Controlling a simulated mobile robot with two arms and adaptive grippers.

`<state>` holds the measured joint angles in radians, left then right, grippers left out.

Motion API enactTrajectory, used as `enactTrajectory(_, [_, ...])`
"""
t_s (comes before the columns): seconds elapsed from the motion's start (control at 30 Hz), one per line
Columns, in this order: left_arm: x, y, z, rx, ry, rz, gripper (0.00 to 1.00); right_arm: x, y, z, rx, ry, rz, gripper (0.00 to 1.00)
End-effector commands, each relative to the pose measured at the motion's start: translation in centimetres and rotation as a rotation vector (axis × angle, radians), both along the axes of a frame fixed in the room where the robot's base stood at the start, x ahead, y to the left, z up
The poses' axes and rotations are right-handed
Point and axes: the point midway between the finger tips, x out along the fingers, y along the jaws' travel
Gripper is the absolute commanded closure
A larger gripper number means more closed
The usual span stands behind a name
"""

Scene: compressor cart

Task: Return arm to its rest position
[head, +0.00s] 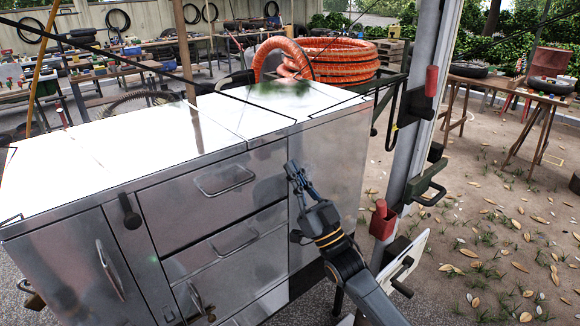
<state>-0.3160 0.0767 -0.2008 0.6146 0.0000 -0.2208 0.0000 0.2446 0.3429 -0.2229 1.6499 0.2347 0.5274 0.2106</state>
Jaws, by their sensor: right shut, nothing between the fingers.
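My right gripper (296,174) shows in the middle of the head view, its arm coming in from the lower right. It is shut and empty. Its fingers point up and to the left, in front of the cart's side near the drawer edge. I cannot tell whether the fingertips touch the metal. The compressor cart (335,160) is a shiny metal cabinet with drawers and doors. My left gripper is not in view.
Workbenches (540,98) stand behind. The leaf-strewn ground (500,220) at right is mostly open.

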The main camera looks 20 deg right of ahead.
Motion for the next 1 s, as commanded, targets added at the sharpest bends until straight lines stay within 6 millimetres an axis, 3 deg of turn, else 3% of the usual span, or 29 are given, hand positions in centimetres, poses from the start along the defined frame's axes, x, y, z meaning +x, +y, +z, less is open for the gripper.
enactTrajectory(0.13, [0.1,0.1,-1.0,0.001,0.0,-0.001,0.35,-1.7,-0.6,-2.2,0.0,0.002,0.001,1.0])
enactTrajectory(0.37, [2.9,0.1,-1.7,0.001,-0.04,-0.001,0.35,-4.1,-1.5,-4.7,0.0,0.002,0.001,1.0])
enactTrajectory(0.67, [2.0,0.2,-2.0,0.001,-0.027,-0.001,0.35,-5.1,-1.9,-5.6,0.001,0.002,0.0,1.0])
enactTrajectory(0.77, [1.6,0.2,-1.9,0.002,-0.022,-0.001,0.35,-4.5,-2.0,-7.1,-0.007,0.043,-0.013,1.0])
enactTrajectory(0.87, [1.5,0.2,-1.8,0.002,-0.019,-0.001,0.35,-3.2,-2.3,-11.4,-0.027,0.156,-0.047,1.0])
enactTrajectory(0.97, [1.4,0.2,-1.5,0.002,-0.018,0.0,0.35,-2.2,-2.8,-18.3,-0.062,0.328,-0.092,1.0])
enactTrajectory(1.0, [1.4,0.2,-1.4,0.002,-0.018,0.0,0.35,-2.0,-3.0,-21.4,-0.079,0.402,-0.111,1.0])
